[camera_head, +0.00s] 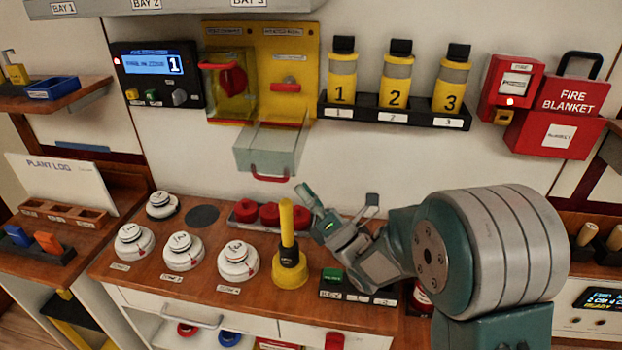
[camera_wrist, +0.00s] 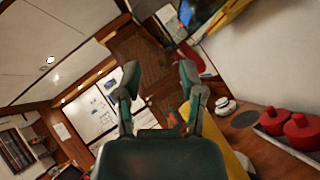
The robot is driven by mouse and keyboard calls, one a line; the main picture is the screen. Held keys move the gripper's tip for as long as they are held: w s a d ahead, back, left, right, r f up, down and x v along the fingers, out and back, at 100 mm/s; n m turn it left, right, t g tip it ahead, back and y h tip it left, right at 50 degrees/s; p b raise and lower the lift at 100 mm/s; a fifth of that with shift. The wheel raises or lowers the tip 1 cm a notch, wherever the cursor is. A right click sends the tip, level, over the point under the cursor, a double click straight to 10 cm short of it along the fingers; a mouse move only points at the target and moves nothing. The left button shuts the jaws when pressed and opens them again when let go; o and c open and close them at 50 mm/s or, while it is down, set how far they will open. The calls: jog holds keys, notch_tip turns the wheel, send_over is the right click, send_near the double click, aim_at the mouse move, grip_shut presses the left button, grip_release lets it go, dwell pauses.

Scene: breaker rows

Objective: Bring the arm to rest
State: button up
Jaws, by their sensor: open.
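My gripper (camera_head: 322,212) is over the right part of the wooden bench in the head view, just right of the yellow plunger-like tool (camera_head: 288,250). In the wrist view my gripper (camera_wrist: 160,80) shows two green fingers spread apart with nothing between them. My arm comes in from the right in the head view and is bent, with the gripper pointing left. A yellow shape lies close behind the right finger in the wrist view. The arm hides part of the bench's right end.
White round detectors (camera_head: 183,255) and red caps (camera_head: 270,213) stand on the bench (camera_head: 140,275). A clear open drawer-like box (camera_head: 270,150) juts from the yellow panel (camera_head: 295,75). Yellow bottles (camera_head: 396,80) stand on a rack above. A red fire blanket box (camera_head: 560,118) hangs at right.

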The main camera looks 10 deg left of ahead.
jog(key=shift+w+d+r+m+t+h, duration=0.1)
jog(key=shift+w+r+m+t+h, duration=0.2)
jog(key=shift+m+h, duration=0.15)
jog(key=w+d+r+m+t+h, duration=0.1)
jog(key=d+r+m+t+h, duration=0.2)
jog(key=d+m+h, duration=1.65)
jog(key=s+d+f+m+g, duration=0.2)
jog(key=s+m+g, duration=0.1)
jog(key=s+m, duration=0.3)
jog(key=s+d+f+m+g+h, duration=0.1)
jog(key=s+d+f+m+g, duration=0.1)
jog(key=s+m, duration=0.5)
jog(key=s+d+f+m+g, duration=0.2)
jog(key=s+m+g, duration=0.2)
jog(key=s, duration=0.7)
jog(key=m, duration=0.2)
jog(key=shift+s+d+f+m+g+h, duration=0.25)
jog(key=shift+s+m+g+h, duration=0.05)
jog(key=shift+m+g+h, duration=0.1)
